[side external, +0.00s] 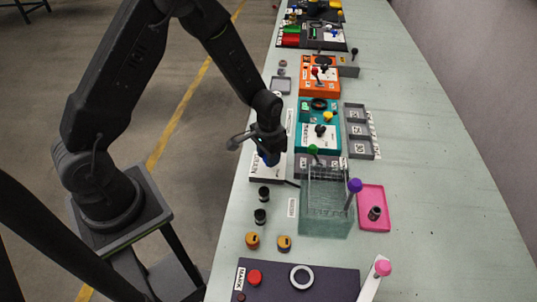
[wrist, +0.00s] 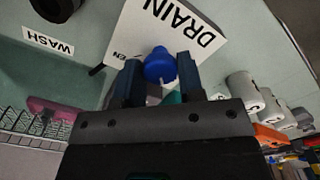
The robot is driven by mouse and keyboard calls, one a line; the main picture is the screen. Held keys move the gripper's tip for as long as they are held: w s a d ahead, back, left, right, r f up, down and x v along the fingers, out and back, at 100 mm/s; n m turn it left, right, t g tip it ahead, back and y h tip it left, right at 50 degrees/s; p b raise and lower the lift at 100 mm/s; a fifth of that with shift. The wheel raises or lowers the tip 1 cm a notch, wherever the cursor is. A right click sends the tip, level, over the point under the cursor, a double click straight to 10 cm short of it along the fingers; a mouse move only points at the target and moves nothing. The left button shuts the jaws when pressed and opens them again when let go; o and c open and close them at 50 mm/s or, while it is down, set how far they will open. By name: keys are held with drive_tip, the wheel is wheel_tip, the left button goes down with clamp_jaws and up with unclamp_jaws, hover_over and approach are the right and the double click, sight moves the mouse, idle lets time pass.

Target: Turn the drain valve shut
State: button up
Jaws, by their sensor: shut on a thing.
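The blue drain valve knob (wrist: 159,65) shows in the wrist view on a white plate marked DRAIN (wrist: 190,22). My gripper (wrist: 159,75) has its two fingers on either side of the knob, shut on it. A pale pointer line shows on the knob's near side. In the side view my gripper (side external: 268,150) is low over the white drain plate (side external: 262,173), and only a little blue of the knob (side external: 270,158) shows below it. The wrist view does not show the whole plate, so I cannot read the knob's position against its markings.
A teal station (side external: 318,125) is behind right. The table's right side is clear.

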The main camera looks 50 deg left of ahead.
drive_tip(key=shift+n, duration=0.3)
drive_tip(key=o, duration=0.9)
wheel_tip(320, 180, up, 14)
drive_tip(key=shift+f, duration=0.1)
idle(0.3)
drive_tip(key=s+r+t, duration=0.2)
drive_tip(key=s+r, duration=0.3)
drive_tip(key=s, duration=0.1)
drive_tip(key=s+d+r+t, duration=0.1)
drive_tip(key=s+r, duration=0.4)
drive_tip(key=s, duration=0.1)
drive_tip(key=s+d+r+t, duration=0.1)
drive_tip(key=s+r+t, duration=0.1)
drive_tip(key=s+r, duration=0.3)
drive_tip(key=shift+s+d+r+t, duration=0.1)
drive_tip(key=shift+s+r+t, duration=0.1)
drive_tip(key=shift+s, duration=0.25)
drive_tip(key=shift+s+d+r+t, duration=0.1)
drive_tip(key=shift+s+r, duration=0.05)
drive_tip(key=shift+s, duration=0.3)
